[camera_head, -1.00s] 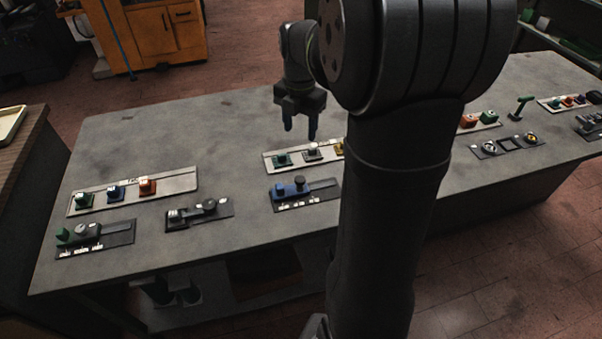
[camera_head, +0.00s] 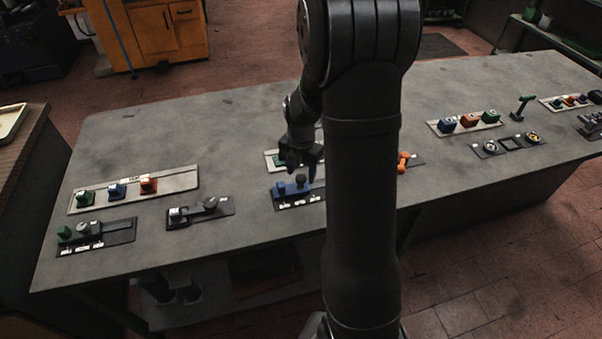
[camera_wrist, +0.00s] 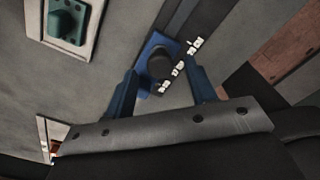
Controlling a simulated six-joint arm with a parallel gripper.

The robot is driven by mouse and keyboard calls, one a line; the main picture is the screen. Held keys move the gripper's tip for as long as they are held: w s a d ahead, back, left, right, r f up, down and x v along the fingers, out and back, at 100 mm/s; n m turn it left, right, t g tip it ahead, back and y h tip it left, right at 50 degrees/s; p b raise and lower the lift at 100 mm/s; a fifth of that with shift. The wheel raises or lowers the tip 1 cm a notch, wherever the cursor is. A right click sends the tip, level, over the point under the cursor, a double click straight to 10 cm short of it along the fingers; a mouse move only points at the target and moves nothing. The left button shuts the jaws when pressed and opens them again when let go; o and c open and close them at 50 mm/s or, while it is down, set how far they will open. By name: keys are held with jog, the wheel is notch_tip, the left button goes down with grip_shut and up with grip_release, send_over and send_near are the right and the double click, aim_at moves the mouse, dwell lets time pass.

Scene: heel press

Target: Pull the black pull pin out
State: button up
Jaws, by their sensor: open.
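A black round knob (camera_head: 300,179), which looks like the pull pin, stands on a blue block on a dark plate (camera_head: 318,202) at the middle of the bench. In the wrist view, the black knob (camera_wrist: 160,65) is seen from above on the blue block (camera_wrist: 152,43), between my finger lines and slightly beyond the tips. My gripper (camera_head: 302,168) is open above this block, pointing down. Its two blue-grey fingers are apart and hold nothing. The gap in height between fingertips and knob is hard to judge.
A light panel with a green button block (camera_wrist: 66,20) lies just behind. White labels (camera_wrist: 180,66) line the dark plate. Other panels stand left and right, including an orange-handled part (camera_head: 403,160) by my arm.

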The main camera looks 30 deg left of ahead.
aim_at(301, 177)
jog(key=shift+f, duration=0.7)
grip_shut()
jog(key=shift+r, duration=1.15)
grip_release()
notch_tip(301, 177, up, 17)
jog(key=shift+r, duration=0.2)
jog(key=shift+f, duration=0.15)
